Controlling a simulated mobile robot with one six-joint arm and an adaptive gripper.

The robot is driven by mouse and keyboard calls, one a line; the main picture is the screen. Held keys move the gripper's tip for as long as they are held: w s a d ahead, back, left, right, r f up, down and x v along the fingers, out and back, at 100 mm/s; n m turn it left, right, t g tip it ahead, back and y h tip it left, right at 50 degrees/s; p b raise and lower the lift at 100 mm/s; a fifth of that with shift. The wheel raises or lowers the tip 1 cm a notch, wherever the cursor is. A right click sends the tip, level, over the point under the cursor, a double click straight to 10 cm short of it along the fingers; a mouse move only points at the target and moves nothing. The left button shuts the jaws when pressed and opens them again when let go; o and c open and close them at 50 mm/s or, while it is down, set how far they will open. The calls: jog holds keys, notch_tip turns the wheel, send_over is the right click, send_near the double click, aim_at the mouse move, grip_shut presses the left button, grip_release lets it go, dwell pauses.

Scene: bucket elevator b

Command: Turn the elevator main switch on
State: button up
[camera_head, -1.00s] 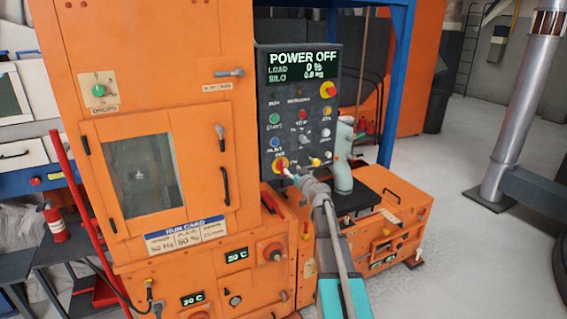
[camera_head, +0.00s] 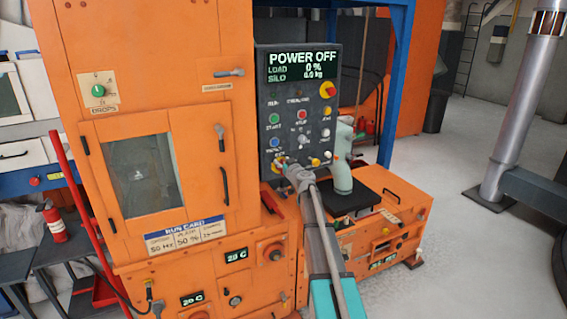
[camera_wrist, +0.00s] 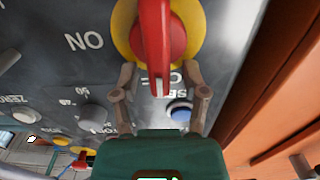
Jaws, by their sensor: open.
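The main switch (camera_wrist: 163,35) is a red rotary handle on a yellow disc, seen close up at the top of the wrist view. Its long grip points down the picture, and the word "ON" is printed left of it. In the head view the switch's yellow disc (camera_head: 277,166) is at the panel's bottom left, partly hidden by my gripper (camera_head: 287,168). My gripper (camera_wrist: 162,78) is open, with one finger on each side of the handle's lower end. I cannot tell whether the fingers touch it. The panel display (camera_head: 303,66) reads "POWER OFF".
The control panel (camera_head: 322,110) carries several buttons and knobs above the switch, including a red and yellow emergency stop (camera_head: 327,90). The orange cabinet (camera_head: 150,60) borders it on the left. A pale green upright body (camera_head: 341,165) stands close on the right.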

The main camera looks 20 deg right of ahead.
jog(key=shift+c, duration=0.2)
grip_shut()
jog(key=shift+d, duration=0.15)
jog(key=shift+m, duration=0.3)
jog(key=shift+d+f+m+b, duration=0.4)
jog(key=shift+f+m+b, duration=0.1)
jog(key=shift+m, duration=2.4)
jog(key=shift+d+f+m+b, duration=0.45)
jog(key=shift+m, duration=2.45)
jog(key=shift+d+f+m+b, duration=0.4)
jog(key=shift+f+m+b, duration=0.1)
jog(key=shift+m, duration=2.4)
